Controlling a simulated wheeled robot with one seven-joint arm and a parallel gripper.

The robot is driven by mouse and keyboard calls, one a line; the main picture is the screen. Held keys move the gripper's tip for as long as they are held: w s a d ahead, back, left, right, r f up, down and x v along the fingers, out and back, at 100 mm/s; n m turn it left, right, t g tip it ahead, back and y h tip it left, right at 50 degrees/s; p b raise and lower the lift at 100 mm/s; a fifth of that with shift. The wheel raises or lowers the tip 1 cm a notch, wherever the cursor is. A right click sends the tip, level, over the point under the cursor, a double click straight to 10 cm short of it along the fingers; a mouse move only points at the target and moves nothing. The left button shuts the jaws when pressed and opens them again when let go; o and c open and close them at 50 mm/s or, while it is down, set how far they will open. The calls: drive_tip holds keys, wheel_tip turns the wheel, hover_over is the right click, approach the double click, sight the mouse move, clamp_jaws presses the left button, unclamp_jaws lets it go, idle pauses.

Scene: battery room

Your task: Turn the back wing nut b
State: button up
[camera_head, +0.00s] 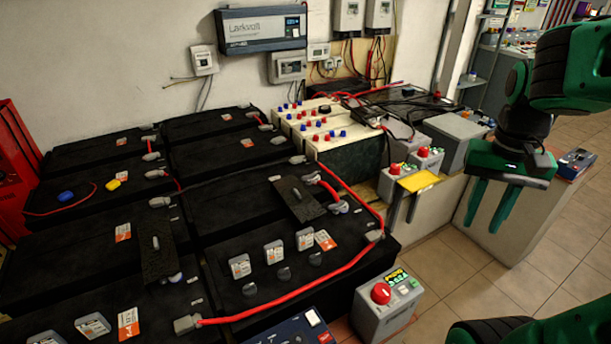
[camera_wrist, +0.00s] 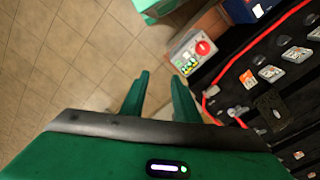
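A small grey wing nut (camera_head: 297,193) stands up from a dark plate (camera_head: 288,205) on the black batteries, right of centre. A second grey wing nut (camera_head: 156,243) stands on another dark plate (camera_head: 160,262), nearer and to the left. No label shows which is b. In the wrist view, one dark plate with a pale nut (camera_wrist: 276,113) shows at the right edge. My green gripper (camera_head: 481,226) is open and empty, far to the right of both nuts, above the tiled floor. Both fingers also show in the wrist view (camera_wrist: 160,78).
Red cables (camera_head: 335,285) loop over the battery tops. A grey box with a red button (camera_head: 382,293) stands at the batteries' front right corner. Cream batteries (camera_head: 320,140) and a yellow-topped item (camera_head: 418,181) lie farther back. The tiled floor (camera_head: 520,280) below my gripper is free.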

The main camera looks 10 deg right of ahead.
drive_tip(key=w+r+m, duration=0.2)
drive_tip(key=w+r, duration=0.1)
drive_tip(key=w, duration=1.3)
drive_tip(key=m, duration=0.5)
hover_over(311, 178)
drive_tip(key=a, duration=0.3)
wheel_tip(311, 178, down, 15)
drive_tip(key=shift+y, duration=0.3)
drive_tip(key=f, duration=1)
drive_tip(key=shift+d, duration=0.2)
clamp_jaws()
